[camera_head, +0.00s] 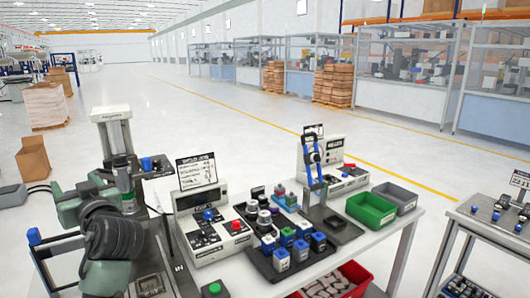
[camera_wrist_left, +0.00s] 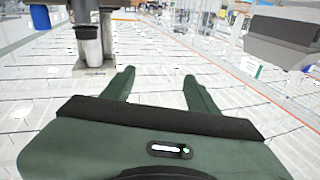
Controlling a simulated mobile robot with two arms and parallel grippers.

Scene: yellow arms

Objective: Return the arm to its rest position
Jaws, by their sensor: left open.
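My left arm comes in from the lower left of the head view, with a dark ribbed section and green links. Its green left gripper (camera_head: 68,203) is beside the table's left end, partly hidden by the arm's own links. In the left wrist view the two green fingers of the left gripper (camera_wrist_left: 158,76) are spread apart with nothing between them. Light tiled floor shows beyond the fingertips. My right gripper is in neither view.
The white table (camera_head: 395,236) holds a control box (camera_head: 208,228), a black tray of blue-labelled parts (camera_head: 259,257), a stand with a blue tool (camera_head: 315,165), and a green bin (camera_head: 370,211). A red bin (camera_head: 355,277) sits lower. A cardboard box (camera_head: 33,157) stands on open floor.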

